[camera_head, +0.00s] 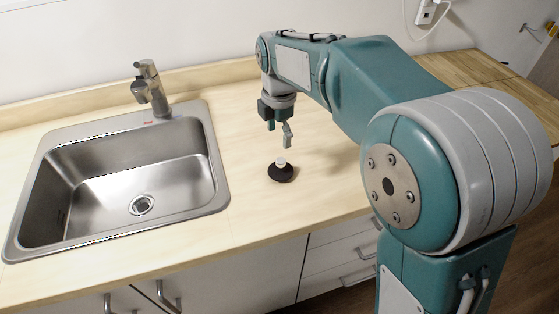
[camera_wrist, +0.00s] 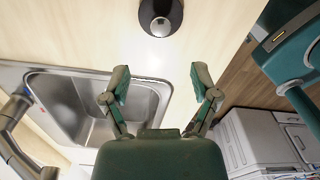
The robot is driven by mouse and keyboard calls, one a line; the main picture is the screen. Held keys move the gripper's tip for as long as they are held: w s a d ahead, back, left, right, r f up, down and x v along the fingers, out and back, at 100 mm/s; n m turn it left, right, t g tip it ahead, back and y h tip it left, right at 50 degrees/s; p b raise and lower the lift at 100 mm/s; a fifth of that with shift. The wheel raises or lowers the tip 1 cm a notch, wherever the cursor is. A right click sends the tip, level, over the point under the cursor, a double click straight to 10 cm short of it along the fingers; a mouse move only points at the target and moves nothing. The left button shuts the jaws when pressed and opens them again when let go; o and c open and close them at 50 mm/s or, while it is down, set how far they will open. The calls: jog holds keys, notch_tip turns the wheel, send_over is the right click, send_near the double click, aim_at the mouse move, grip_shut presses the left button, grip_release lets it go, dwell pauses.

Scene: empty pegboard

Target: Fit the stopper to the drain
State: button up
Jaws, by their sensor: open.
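The stopper (camera_head: 281,171) is a black disc with a pale knob on top. It sits on the wooden counter to the right of the sink, and it also shows at the top of the wrist view (camera_wrist: 160,16). The drain (camera_head: 142,205) is a round metal fitting in the floor of the steel sink (camera_head: 208,170). My gripper (camera_head: 279,133) points down above the counter, a little above the stopper and apart from it. In the wrist view its two fingers (camera_wrist: 160,84) are spread wide with nothing between them.
A metal faucet (camera_head: 151,88) stands at the sink's back edge. The sink's raised rim lies between the stopper and the basin. The counter (camera_head: 245,210) around the stopper is clear. Drawers and cabinet doors with handles are below. An outlet (camera_head: 427,12) is on the wall.

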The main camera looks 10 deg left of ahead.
aim_at(281, 160)
jog(key=shift+w+f, duration=0.1)
jog(key=shift+f, duration=0.25)
jog(key=f, duration=0.4)
jog(key=shift+d+f, duration=0.3)
notch_tip(281, 160, down, 5)
jog(key=shift+w+a+f, duration=0.1)
jog(key=shift+f, duration=0.25)
grip_shut()
